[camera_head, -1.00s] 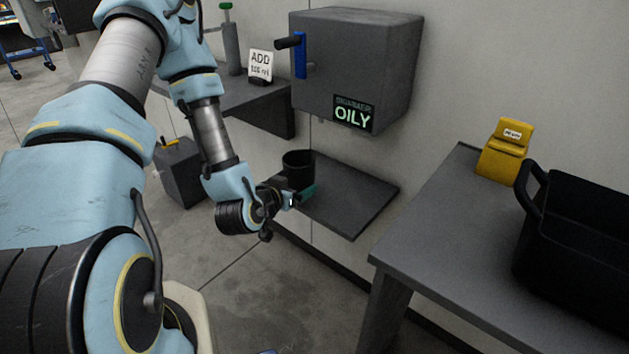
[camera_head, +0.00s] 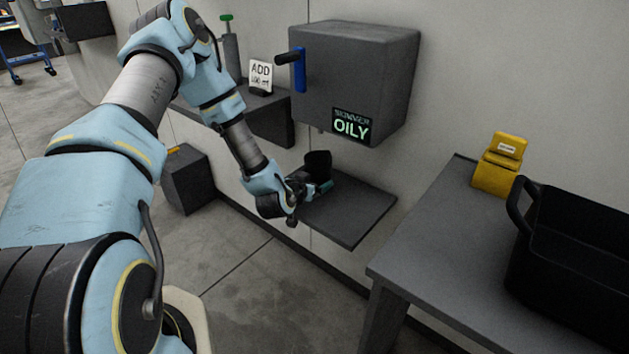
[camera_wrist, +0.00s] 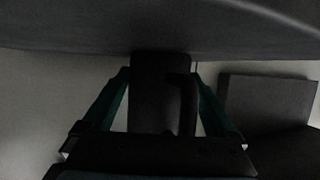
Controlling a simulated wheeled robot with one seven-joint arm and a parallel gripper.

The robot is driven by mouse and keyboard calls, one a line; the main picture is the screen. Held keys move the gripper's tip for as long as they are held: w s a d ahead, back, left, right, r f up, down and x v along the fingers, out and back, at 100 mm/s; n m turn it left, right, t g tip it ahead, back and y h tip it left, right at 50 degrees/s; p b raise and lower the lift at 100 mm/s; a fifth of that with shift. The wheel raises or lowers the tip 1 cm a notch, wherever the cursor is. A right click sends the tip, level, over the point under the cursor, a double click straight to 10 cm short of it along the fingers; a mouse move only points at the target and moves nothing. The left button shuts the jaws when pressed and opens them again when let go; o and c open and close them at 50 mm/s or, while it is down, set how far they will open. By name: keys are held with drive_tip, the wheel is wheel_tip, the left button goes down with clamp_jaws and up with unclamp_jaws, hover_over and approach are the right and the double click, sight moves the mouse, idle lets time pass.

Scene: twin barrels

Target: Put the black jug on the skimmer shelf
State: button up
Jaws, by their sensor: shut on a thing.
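The black jug (camera_head: 318,165) is a dark, open-topped cup shape over the back left part of the skimmer shelf (camera_head: 350,210), below the grey skimmer box (camera_head: 360,70) with its OILY display. My gripper (camera_head: 322,187) is shut on the jug from the front left. I cannot tell whether the jug's base touches the shelf.
A blue lever (camera_head: 299,72) with a black handle sticks out of the skimmer's left side. A higher shelf (camera_head: 270,117) at left holds an ADD sign (camera_head: 261,75). At right, a grey table (camera_head: 440,235) bears a yellow container (camera_head: 499,165) and a black bin (camera_head: 575,245). The shelf's front right is clear.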

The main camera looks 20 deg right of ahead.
drive_tip(key=o, duration=1.1)
drive_tip(key=shift+f, duration=0.1)
drive_tip(key=shift+o, duration=0.2)
